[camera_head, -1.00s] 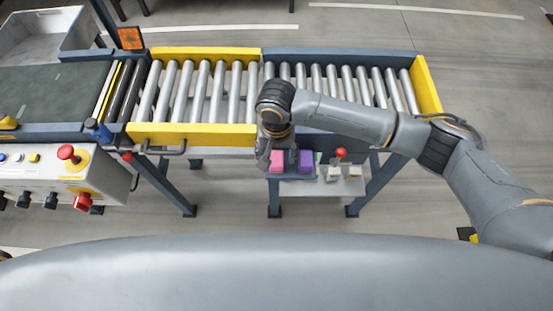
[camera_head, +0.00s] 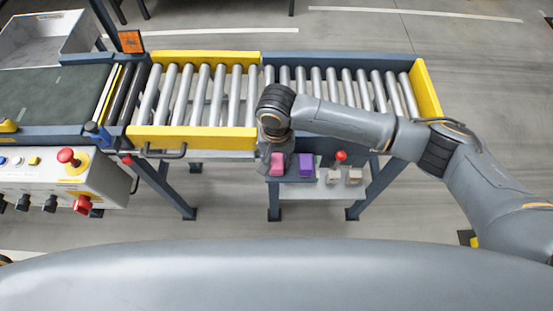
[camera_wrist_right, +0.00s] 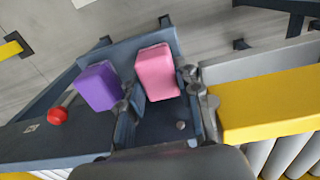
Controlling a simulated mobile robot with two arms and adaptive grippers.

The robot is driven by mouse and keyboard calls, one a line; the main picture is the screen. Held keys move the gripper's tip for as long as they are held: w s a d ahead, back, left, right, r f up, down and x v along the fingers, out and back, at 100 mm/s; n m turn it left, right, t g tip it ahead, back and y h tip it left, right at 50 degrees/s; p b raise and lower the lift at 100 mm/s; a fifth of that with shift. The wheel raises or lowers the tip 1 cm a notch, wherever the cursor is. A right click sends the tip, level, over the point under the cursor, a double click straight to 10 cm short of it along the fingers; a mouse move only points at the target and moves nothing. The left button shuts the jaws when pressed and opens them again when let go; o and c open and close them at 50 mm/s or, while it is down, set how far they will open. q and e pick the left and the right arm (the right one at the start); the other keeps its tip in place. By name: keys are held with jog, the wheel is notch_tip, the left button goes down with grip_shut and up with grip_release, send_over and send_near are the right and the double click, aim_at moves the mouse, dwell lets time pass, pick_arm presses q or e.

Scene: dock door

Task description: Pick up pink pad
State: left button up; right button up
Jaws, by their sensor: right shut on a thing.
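The pink pad (camera_head: 277,163) stands at the left end of a small blue-grey shelf below the roller conveyor. In the right wrist view the pink pad (camera_wrist_right: 157,72) sits between the fingers of my right gripper (camera_wrist_right: 160,95). The gripper is shut on it, with a finger on either side. In the head view my right gripper (camera_head: 270,155) reaches down at the shelf and my wrist hides part of it. The pad still appears to be at the shelf; I cannot tell whether it is lifted. My left gripper is not in view.
A purple block (camera_head: 305,165) stands close to the right of the pad; it is near one finger in the wrist view (camera_wrist_right: 98,86). A red ball knob (camera_head: 341,156) is further right. The yellow-sided roller conveyor (camera_head: 195,138) runs just behind. The control box (camera_head: 60,180) is at left.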

jog(key=shift+r, duration=0.45)
jog(key=s+a+r, duration=0.2)
jog(key=s+r, duration=0.4)
jog(key=s+a+r, duration=0.3)
jog(key=s+r, duration=0.2)
jog(key=s, duration=0.1)
jog(key=shift+s+a+r+p, duration=0.35)
jog(key=shift+s+r+p, duration=0.05)
jog(key=shift+p, duration=0.05)
